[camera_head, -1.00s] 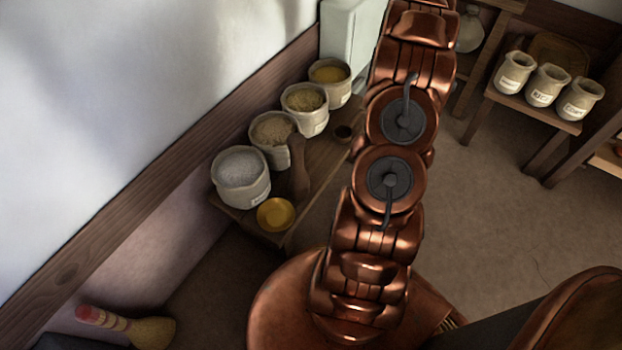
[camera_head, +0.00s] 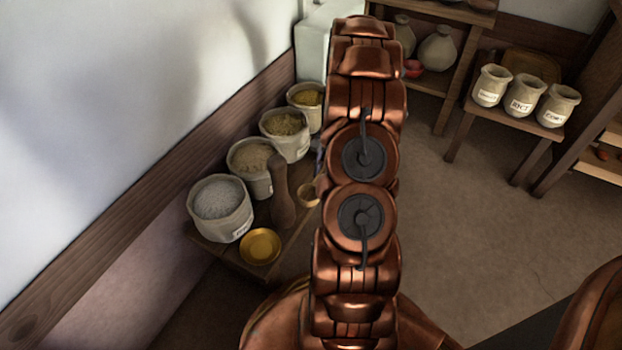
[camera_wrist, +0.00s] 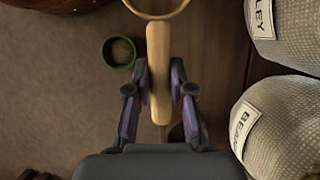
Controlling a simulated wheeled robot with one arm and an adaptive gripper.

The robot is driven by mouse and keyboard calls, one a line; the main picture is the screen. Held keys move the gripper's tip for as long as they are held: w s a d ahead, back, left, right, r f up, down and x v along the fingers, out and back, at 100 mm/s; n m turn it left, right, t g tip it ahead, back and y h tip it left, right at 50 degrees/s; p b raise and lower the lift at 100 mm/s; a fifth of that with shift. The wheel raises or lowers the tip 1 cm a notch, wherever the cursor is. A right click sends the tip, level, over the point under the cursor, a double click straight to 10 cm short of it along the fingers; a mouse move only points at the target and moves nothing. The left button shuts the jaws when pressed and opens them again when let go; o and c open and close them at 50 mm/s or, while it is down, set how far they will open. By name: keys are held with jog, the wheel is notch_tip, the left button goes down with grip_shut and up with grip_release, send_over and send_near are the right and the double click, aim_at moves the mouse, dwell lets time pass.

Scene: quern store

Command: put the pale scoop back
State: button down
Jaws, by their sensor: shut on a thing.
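The pale scoop (camera_wrist: 158,50) has a light wooden handle and a round rim at the top edge of the wrist view. My gripper (camera_wrist: 160,90) is shut on its handle, one finger on each side. In the head view a tan rim (camera_head: 308,195), which looks like the scoop's bowl, shows beside the low bench (camera_head: 228,256), left of my arm. My arm hides the gripper and most of the scoop there. Open sacks with grey (camera_head: 220,200), tan (camera_head: 252,158), olive (camera_head: 284,124) and yellow (camera_head: 308,98) contents line the bench against the wall.
A brown upright object (camera_head: 283,200) and a yellow dish (camera_head: 260,246) stand at the bench's front. A small green cup (camera_wrist: 119,52) lies left of the scoop. Labelled pots (camera_head: 521,95) stand on a stool at right. Open floor (camera_head: 450,220) lies between.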

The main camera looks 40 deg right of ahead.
jog(key=w, duration=0.2)
jog(key=w+a, duration=0.1)
jog(key=shift+w+f+b, duration=0.25)
jog(key=shift+w+b, duration=0.05)
jog(key=shift+b, duration=0.1)
notch_tip(320, 180, down, 4)
jog(key=shift+r+b, duration=0.25)
jog(key=shift+b, duration=0.75)
jog(key=shift+r, duration=0.1)
jog(key=c, duration=1)
grip_release()
jog(key=shift+r, duration=0.1)
jog(key=p+v, duration=0.5)
jog(key=v, duration=0.6)
jog(key=shift+w+d+r, duration=0.1)
jog(key=shift+d+r, duration=0.1)
jog(key=shift+r, duration=0.15)
